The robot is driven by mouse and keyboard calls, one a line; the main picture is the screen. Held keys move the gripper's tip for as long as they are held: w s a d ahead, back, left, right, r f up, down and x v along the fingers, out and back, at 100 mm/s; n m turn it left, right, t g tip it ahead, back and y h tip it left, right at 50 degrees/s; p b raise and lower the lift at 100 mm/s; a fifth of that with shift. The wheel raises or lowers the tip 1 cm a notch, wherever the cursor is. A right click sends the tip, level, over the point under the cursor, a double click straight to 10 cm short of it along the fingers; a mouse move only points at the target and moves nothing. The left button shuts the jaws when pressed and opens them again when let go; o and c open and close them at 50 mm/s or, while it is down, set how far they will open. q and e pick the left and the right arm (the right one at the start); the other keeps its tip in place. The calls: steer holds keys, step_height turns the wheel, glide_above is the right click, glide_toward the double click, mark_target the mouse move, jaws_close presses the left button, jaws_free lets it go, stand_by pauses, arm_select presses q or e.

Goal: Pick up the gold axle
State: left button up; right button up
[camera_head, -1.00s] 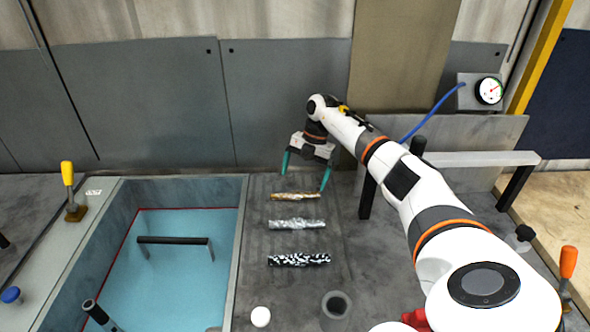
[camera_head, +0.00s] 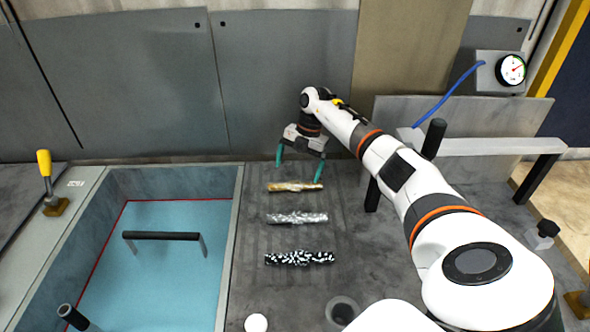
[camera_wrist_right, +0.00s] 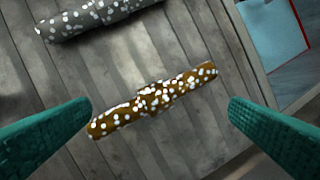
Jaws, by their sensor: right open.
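The gold axle (camera_head: 295,187) lies on the grey grooved surface, farthest back in a column of three axles. In the right wrist view the gold axle (camera_wrist_right: 155,100) lies tilted between the two green fingers, with white glints on it. My right gripper (camera_head: 299,164) is open and empty, just behind and above the gold axle in the head view. In the right wrist view its fingertips (camera_wrist_right: 160,103) are spread wide, one on each side of the axle, apart from it. My left gripper is not in view.
A silver axle (camera_head: 297,218) and a black-and-white axle (camera_head: 299,258) lie in front of the gold one. A sunken blue basin (camera_head: 165,270) is to the left. A white ball (camera_head: 256,323) and a grey cup (camera_head: 342,310) are near the front. A grey wall stands behind.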

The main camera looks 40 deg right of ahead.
mark_target(296, 182)
steer(key=b+x, duration=0.2)
steer(key=x, duration=0.1)
steer(key=b+x, duration=0.1)
steer(key=shift+s+d+f+b, duration=0.1)
steer(key=shift+d+f+b, duration=0.1)
steer(key=shift+f+b, duration=0.15)
steer(key=shift+f, duration=0.2)
steer(key=shift+r, duration=0.1)
steer(key=shift+c, duration=0.6)
jaws_close()
